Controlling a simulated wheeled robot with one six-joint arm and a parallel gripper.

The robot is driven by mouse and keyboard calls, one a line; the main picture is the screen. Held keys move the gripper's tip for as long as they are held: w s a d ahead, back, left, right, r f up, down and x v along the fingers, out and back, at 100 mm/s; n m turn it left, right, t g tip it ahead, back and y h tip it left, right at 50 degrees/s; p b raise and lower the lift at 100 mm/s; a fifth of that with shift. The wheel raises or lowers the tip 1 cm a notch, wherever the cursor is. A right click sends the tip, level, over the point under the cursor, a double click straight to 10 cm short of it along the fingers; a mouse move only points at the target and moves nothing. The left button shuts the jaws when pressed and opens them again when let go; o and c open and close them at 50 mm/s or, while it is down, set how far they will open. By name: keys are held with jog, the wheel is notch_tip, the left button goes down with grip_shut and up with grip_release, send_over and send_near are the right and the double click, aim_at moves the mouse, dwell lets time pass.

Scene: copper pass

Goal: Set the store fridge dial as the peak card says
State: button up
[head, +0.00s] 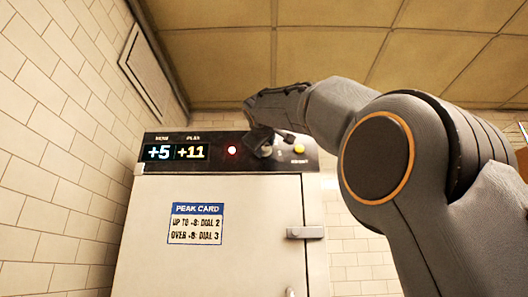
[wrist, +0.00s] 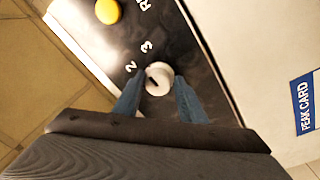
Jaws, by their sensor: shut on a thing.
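The store fridge (head: 225,240) has a black control panel on top. Its display (head: 176,152) reads +5 on the left and +11 on the right. The peak card (head: 196,223) on the door reads "up to +8: dial 2, over +8: dial 3"; its edge also shows in the wrist view (wrist: 304,103). The white round dial (wrist: 158,78) is on the panel, with 2 and 3 printed beside it. My gripper (wrist: 159,88) is shut on the dial, one blue finger on each side. The dial's dark mark shows, but I cannot tell which number it points at. In the head view my gripper (head: 266,144) partly hides the dial.
A red light (head: 232,151) glows on the panel. A yellow button (head: 299,149) sits at its right end and also shows in the wrist view (wrist: 108,11). The door handle (head: 305,232) sticks out at the right. A tiled wall (head: 60,130) stands close on the left.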

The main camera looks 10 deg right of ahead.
jog(key=shift+s+r+m+b, duration=0.15)
jog(key=shift+r+m+b, duration=0.2)
jog(key=shift+m, duration=0.75)
jog(key=o, duration=0.9)
jog(key=shift+d, duration=0.1)
jog(key=shift+f, duration=0.15)
jog(key=shift+b+v, duration=0.95)
jog(key=shift+v, duration=2.9)
jog(key=shift+a, duration=0.2)
